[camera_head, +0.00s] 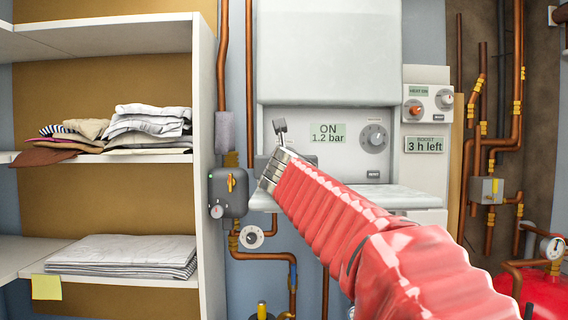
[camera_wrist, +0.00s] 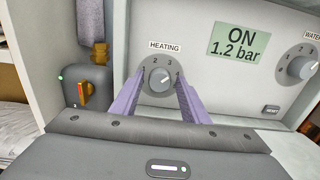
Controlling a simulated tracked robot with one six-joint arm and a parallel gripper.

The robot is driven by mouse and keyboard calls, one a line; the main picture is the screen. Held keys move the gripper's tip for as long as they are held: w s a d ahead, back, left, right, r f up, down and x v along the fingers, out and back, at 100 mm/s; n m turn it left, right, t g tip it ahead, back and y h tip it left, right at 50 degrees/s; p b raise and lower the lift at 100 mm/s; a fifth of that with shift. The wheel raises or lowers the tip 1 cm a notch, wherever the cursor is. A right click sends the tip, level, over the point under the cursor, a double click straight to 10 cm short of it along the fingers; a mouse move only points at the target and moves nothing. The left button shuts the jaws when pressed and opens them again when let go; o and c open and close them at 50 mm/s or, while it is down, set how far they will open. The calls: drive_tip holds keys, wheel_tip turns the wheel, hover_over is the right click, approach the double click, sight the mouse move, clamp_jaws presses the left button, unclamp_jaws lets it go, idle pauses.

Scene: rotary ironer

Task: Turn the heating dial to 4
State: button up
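The heating dial (camera_wrist: 160,80) is a round grey knob under the label HEATING (camera_wrist: 164,47) in the wrist view, with numbers around its upper rim. Its pointer seems to lean to the upper right, but the exact number is hard to read. My gripper (camera_wrist: 160,76) is open, with one purple finger on each side of the dial. I cannot tell whether the fingers touch the knob. In the head view my gripper (camera_head: 280,132) is at the left of the white machine's panel, and the heating dial is hidden behind it.
A display (camera_head: 327,133) reads ON, 1.2 bar. A second dial (camera_head: 374,137), labelled WATER in the wrist view, and a RESET button (camera_head: 374,174) are to the right. A grey box with an orange lever (camera_head: 230,188) stands at the left, beside shelves of folded cloth (camera_head: 124,256).

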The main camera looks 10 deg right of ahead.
drive_tip(key=c, duration=0.9)
drive_tip(key=shift+o, duration=0.2)
drive_tip(key=shift+m, duration=0.3)
drive_tip(key=shift+d+m, duration=0.1)
drive_tip(key=shift+m, duration=1.9)
drive_tip(key=o, duration=1)
drive_tip(key=shift+o, duration=0.2)
drive_tip(key=shift+s, duration=0.1)
drive_tip(key=s+a, duration=0.1)
drive_tip(key=s, duration=0.3)
drive_tip(key=s+a, duration=0.1)
drive_tip(key=s, duration=0.8)
drive_tip(key=shift+s+a, duration=0.2)
drive_tip(key=shift+a, duration=0.2)
